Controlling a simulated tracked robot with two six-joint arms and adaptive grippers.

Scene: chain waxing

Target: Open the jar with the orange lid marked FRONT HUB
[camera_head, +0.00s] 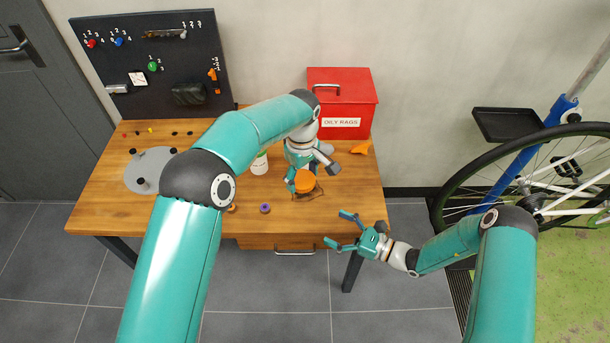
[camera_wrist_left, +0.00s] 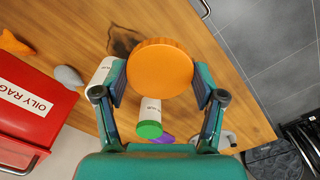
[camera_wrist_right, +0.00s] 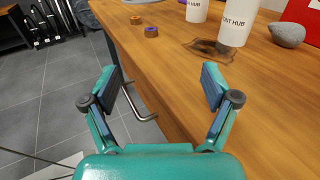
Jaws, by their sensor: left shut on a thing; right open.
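My left gripper (camera_head: 305,181) reaches down over the right part of the table and is shut on the round orange lid (camera_head: 306,183). In the left wrist view the lid (camera_wrist_left: 160,70) sits between both fingers (camera_wrist_left: 160,85). A white jar lettered HUB (camera_wrist_right: 237,20) stands upright in the right wrist view, its top cut off. The lid and fingers hide much below them, so I cannot tell whether the lid is seated on its jar or lifted. My right gripper (camera_head: 345,230) is open and empty off the table's front right corner; its spread fingers show in its wrist view (camera_wrist_right: 160,90).
A jar with a green lid (camera_wrist_left: 149,129) stands beside the held lid. The red OILY RAGS box (camera_head: 343,100) is behind. A grey stone-like lump (camera_wrist_right: 287,34) and small purple ring (camera_head: 265,208) lie on the table (camera_head: 345,205). A bike wheel stands right.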

